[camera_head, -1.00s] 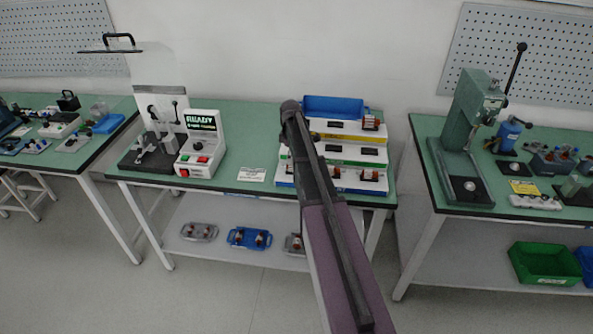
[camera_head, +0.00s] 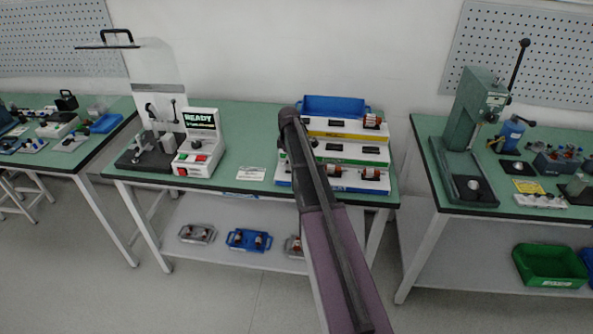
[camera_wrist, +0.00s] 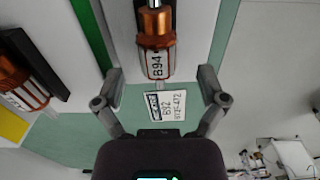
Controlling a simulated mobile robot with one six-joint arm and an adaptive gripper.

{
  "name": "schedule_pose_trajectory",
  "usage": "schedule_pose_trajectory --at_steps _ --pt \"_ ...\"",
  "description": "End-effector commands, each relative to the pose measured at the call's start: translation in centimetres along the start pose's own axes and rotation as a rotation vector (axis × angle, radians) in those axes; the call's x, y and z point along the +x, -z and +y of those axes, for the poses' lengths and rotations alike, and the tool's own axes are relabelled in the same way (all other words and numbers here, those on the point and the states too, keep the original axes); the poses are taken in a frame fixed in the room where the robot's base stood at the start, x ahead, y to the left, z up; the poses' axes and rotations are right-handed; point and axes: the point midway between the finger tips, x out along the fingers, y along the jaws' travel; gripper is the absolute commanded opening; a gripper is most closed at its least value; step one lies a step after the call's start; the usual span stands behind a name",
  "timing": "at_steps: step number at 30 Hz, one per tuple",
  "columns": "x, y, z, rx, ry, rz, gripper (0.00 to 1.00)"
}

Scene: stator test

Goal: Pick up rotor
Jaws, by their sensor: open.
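In the wrist view, a rotor (camera_wrist: 157,45) with copper-coloured windings, a metal shaft and a white band marked B94 lies on a pale surface. My gripper (camera_wrist: 160,75) is open, its fingers spread to the left and right of the rotor's lower end, with nothing held. I cannot tell the height gap between fingers and rotor. A second rotor (camera_wrist: 27,92) lies to the left. In the head view, small rotors sit on the tiered rack (camera_head: 345,187), one at the upper right (camera_head: 371,121). My arm hides part of the rack, and the gripper does not show clearly there.
A white label card (camera_wrist: 168,106) lies below the rotor in the wrist view. A blue bin (camera_head: 335,103) stands behind the rack. The READY tester (camera_head: 200,145) stands left on the same green bench. A press (camera_head: 468,130) stands on the right bench.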

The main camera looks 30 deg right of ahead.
Motion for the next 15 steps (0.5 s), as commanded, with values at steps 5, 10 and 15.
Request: schedule_pose_trajectory --at_steps 5,10,15 --pt "1.5 0.0 0.0 0.000 0.000 0.000 0.91" --pt "1.8 -0.1 0.0 0.000 0.000 0.000 0.91" --pt "1.8 -0.1 0.0 0.000 0.000 0.000 0.91"
